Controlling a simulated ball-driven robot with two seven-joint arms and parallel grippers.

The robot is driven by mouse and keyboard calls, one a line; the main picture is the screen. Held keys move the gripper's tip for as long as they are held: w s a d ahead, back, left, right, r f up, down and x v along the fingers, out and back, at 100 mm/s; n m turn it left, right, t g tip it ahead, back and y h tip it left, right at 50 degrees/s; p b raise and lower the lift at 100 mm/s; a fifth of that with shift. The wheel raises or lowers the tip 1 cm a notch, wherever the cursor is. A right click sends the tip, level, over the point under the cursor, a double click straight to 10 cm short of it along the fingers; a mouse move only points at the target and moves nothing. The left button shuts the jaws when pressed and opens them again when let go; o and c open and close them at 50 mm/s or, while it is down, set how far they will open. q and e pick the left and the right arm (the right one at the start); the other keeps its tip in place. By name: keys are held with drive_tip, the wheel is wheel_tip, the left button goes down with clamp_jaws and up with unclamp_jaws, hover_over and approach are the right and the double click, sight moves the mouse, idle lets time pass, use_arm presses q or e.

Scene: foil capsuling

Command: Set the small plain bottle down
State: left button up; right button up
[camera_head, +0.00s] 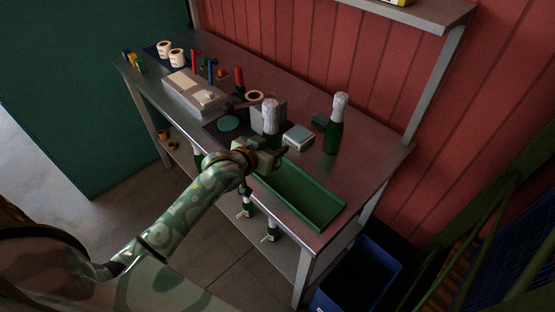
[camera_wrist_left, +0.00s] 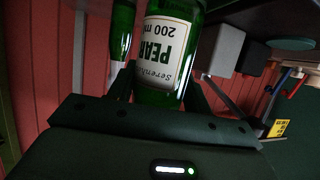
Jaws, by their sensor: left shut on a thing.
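My left gripper (camera_head: 268,157) is shut on a green bottle (camera_wrist_left: 168,60) over the front part of the bench. In the left wrist view the bottle sits between the two fingers and bears a pale label (camera_wrist_left: 168,48) reading "PEAR" and "200 ml". In the head view its silvery white top (camera_head: 270,108) sticks up above the gripper, and it looks roughly upright. The gripper hides its base, so I cannot tell whether it touches the bench. A second green bottle with a silvery top (camera_head: 336,122) stands to the right on the bench. My right gripper is out of view.
A green tray (camera_head: 325,221) lies along the bench's front right edge. A small grey box (camera_head: 299,138) lies between the bottles. A dark mat with a round disc (camera_head: 229,124) is to the left. A blue bin (camera_head: 362,276) stands below. Bare bench (camera_head: 375,165) shows at the right.

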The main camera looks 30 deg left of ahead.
use_arm(q)
drive_tip(key=shift+w+d+f, duration=0.15)
drive_tip(key=shift+w+f, duration=0.35)
drive_tip(key=shift+f, duration=0.05)
drive_tip(key=f, duration=0.1)
drive_tip(key=f+b, duration=0.1)
drive_tip(key=f, duration=0.2)
drive_tip(key=shift+w+d+b, duration=0.2)
drive_tip(key=shift+w+b, duration=0.05)
drive_tip(key=shift+b, duration=0.1)
drive_tip(key=shift+r, duration=0.1)
drive_tip(key=o, duration=1.4)
drive_tip(key=shift+s+r, duration=0.1)
drive_tip(key=shift+s, duration=0.2)
drive_tip(key=p+v, duration=0.3)
drive_tip(key=v, duration=0.8)
drive_tip(key=shift+s+a, duration=0.1)
drive_tip(key=shift+s, duration=0.15)
